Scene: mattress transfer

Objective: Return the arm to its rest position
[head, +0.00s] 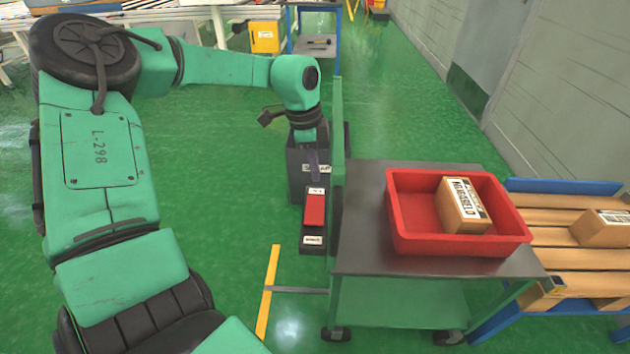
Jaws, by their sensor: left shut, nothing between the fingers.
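My left arm (100,150), green with black joints, comes in from the left and reaches across the upper middle of the head view. My left gripper (314,168) hangs down at its end, shut and empty. My right gripper is out of view.
A cart (365,215) with a grey top carries a red tray (515,235) holding a cardboard box (455,207). Right of it are wooden pallets (560,235) with another box (600,228). Green floor (225,210) is clear left of the cart. A wall bounds the right.

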